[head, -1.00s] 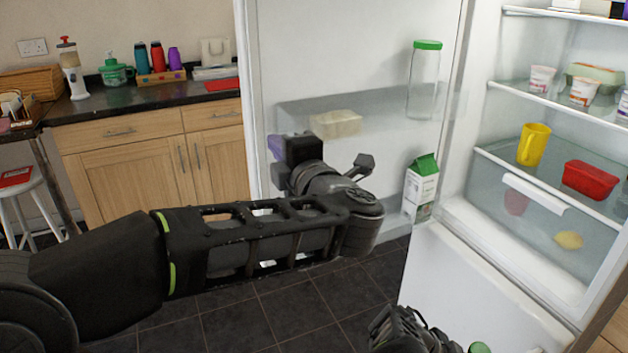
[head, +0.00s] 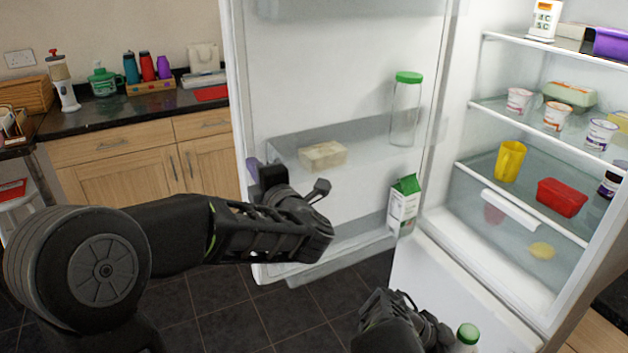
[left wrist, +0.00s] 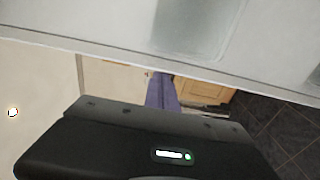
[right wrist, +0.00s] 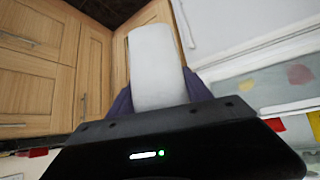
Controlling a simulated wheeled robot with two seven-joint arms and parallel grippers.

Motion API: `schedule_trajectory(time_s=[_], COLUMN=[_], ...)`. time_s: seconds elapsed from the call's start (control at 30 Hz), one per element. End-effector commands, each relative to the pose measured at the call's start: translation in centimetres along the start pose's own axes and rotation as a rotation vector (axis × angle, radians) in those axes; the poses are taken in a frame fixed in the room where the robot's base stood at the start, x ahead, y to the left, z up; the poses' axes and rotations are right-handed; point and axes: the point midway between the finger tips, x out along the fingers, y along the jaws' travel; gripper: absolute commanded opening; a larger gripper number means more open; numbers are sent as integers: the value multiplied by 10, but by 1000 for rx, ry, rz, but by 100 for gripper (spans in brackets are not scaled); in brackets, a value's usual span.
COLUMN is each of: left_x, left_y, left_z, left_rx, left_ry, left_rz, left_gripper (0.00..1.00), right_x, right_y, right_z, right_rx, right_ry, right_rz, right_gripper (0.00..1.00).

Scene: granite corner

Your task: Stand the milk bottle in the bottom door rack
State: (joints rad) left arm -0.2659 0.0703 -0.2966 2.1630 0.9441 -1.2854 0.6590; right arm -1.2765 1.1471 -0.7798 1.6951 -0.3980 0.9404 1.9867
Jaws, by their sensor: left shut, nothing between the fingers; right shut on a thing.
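The milk bottle, white with a green cap (head: 467,334), shows at the bottom edge of the head view beside my right wrist. In the right wrist view its white body (right wrist: 155,62) is between the purple fingers of my right gripper (right wrist: 160,96), which is shut on it. The bottom door rack (head: 345,237) runs low along the inside of the open fridge door, with a milk carton (head: 404,206) upright at its right end. My left gripper (head: 254,171) is shut and empty at the door's left edge; its purple fingers also show in the left wrist view (left wrist: 162,92).
The upper door rack holds a pale box (head: 323,156) and a tall green-lidded bottle (head: 405,112). The fridge shelves on the right hold a yellow mug (head: 509,161), a red tub (head: 562,197) and cups. My left forearm crosses before the door. The bottom rack left of the carton looks free.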

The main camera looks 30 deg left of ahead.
Motion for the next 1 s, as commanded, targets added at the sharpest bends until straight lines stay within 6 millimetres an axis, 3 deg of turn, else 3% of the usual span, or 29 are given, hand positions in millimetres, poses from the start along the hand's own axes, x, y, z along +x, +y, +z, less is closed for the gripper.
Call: schedule_trajectory(time_s=[0.1, 0.3, 0.83, 1.0], left_x=[20, 39, 49, 81], left_y=[2, 1, -2, -6], left_z=[0, 0, 0, -2], left_rx=[3, 0, -4, -12], left_ry=[2, 1, -7, -58], left_rz=[-1, 0, 0, 1], left_gripper=[0, 0, 0, 0], right_x=[-6, -10, -7, 7], right_y=[0, 0, 0, -1], right_z=[-7, -10, -7, 7], right_rx=[1, 1, 1, 1], right_ry=[1, 1, 1, 1], right_rz=[-1, -1, -1, -1], right_gripper=[0, 0, 0, 0])
